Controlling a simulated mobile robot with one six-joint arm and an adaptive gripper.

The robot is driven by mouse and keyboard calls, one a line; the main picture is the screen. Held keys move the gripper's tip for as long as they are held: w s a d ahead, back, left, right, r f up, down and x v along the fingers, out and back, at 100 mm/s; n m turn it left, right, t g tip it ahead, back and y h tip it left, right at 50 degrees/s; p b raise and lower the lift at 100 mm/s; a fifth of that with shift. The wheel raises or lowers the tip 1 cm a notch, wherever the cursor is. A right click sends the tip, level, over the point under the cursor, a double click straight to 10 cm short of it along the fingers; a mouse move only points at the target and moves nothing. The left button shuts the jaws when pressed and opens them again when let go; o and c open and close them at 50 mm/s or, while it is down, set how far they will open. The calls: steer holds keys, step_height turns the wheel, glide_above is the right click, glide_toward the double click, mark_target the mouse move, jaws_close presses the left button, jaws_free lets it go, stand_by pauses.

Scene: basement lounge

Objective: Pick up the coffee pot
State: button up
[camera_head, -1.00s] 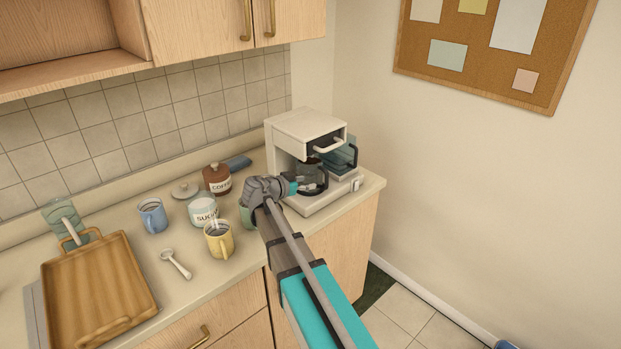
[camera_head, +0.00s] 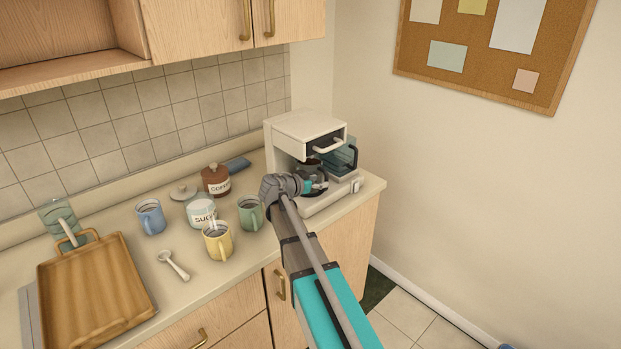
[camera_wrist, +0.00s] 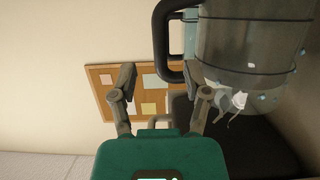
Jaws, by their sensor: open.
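The coffee pot (camera_head: 307,172) sits inside the white coffee maker (camera_head: 300,127) at the counter's right end. It is partly hidden behind my gripper (camera_head: 316,186). In the wrist view the glass coffee pot (camera_wrist: 250,45) fills the upper right, with its black handle (camera_wrist: 163,45) to the left. My gripper also shows in the wrist view (camera_wrist: 160,72). Its two fingers are spread apart, with the lower end of the handle close to their tips. I cannot tell whether they touch it.
A green mug (camera_head: 249,214), yellow mug (camera_head: 218,241), sugar jar (camera_head: 200,210), coffee jar (camera_head: 216,180) and blue mug (camera_head: 151,217) stand left of my arm. A spoon (camera_head: 173,264) and a wooden tray (camera_head: 95,290) lie further left. A wall closes the right side.

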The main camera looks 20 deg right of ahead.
mark_target(327, 180)
steer(key=shift+b+x, duration=0.55)
steer(key=shift+x, duration=1.65)
steer(key=shift+a, duration=0.1)
steer(key=shift+c, duration=0.2)
jaws_close()
